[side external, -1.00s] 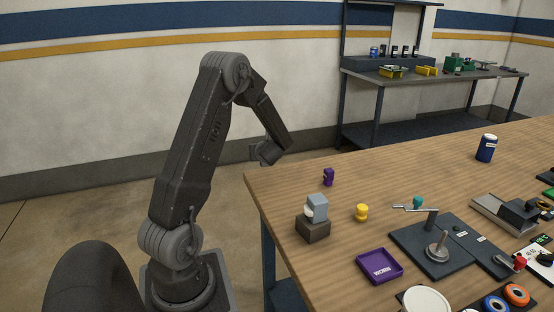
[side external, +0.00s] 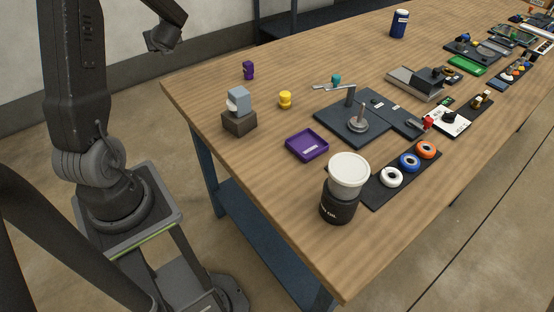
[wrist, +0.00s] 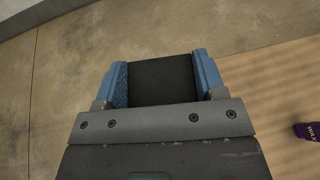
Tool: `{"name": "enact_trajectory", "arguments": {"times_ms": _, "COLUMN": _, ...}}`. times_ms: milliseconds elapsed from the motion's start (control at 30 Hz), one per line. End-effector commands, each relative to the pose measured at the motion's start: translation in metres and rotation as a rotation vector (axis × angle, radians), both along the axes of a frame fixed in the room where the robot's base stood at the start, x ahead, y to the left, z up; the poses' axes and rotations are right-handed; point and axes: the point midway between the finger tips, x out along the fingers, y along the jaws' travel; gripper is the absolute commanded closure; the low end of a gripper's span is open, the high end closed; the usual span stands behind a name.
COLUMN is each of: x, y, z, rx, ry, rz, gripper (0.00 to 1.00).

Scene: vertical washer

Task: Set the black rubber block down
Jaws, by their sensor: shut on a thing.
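The black rubber block (wrist: 162,80) fills the space between the two blue finger pads in the wrist view, with a pad against each side. My gripper (wrist: 160,78) is shut on it and holds it above the edge between the concrete floor and the wooden table. In the side external view, my gripper's end (side external: 162,38) hangs at the top left, off the table's far left corner. The block cannot be made out there.
The wooden table (side external: 265,170) has bare wood near its left corner. A white-lidded dark jar (side external: 340,201) is at the front.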

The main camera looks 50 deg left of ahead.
Motion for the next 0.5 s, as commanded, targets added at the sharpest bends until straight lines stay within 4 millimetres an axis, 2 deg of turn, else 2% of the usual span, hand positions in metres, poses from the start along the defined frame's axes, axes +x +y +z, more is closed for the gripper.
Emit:
{"name": "enact_trajectory", "arguments": {"times_ms": 67, "x": 0.0, "y": 0.0, "z": 0.016, "rx": 0.004, "ry": -0.005, "rz": 0.001, "gripper": 0.61}}
{"name": "enact_trajectory", "arguments": {"times_ms": 267, "x": 0.03, "y": -0.033, "z": 0.014, "rx": -0.001, "ry": -0.002, "rz": -0.07, "gripper": 0.61}}
{"name": "enact_trajectory", "arguments": {"times_ms": 367, "x": 0.047, "y": -0.055, "z": 0.014, "rx": -0.002, "ry": -0.005, "rz": -0.112, "gripper": 0.61}}
{"name": "enact_trajectory", "arguments": {"times_ms": 500, "x": 0.076, "y": -0.1, "z": 0.015, "rx": -0.004, "ry": -0.007, "rz": -0.199, "gripper": 0.61}}
